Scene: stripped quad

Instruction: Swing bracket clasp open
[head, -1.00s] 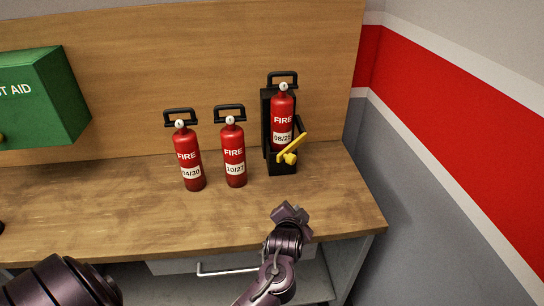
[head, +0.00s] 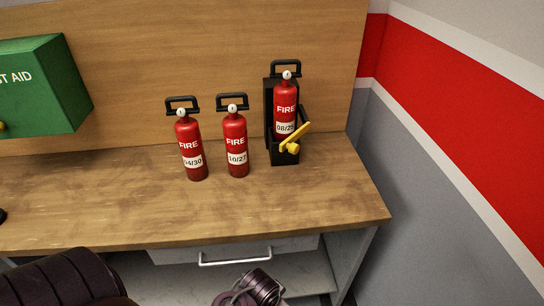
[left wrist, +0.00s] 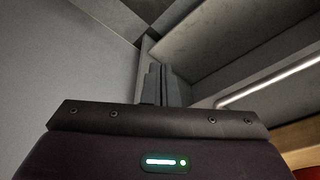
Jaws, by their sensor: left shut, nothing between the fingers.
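The black bracket (head: 269,110) stands at the back right of the bench, against the wooden panel. It holds a red fire extinguisher (head: 285,112) labelled FIRE, its date tag partly covered. The yellow clasp lever (head: 296,137) slants up to the right across the bracket's lower front, with a yellow knob below it. My left gripper (left wrist: 163,82) shows in the left wrist view with its fingers together and empty, apart from the bracket, near grey surfaces. The head view shows only arm parts of mine along the bottom edge. My right gripper is not identifiable.
Two loose extinguishers, one left (head: 190,148) and one nearer the bracket (head: 236,145), stand upright on the wooden bench (head: 110,215). A green first-aid box (head: 40,90) hangs at left. A drawer handle (head: 235,258) sits under the front edge.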

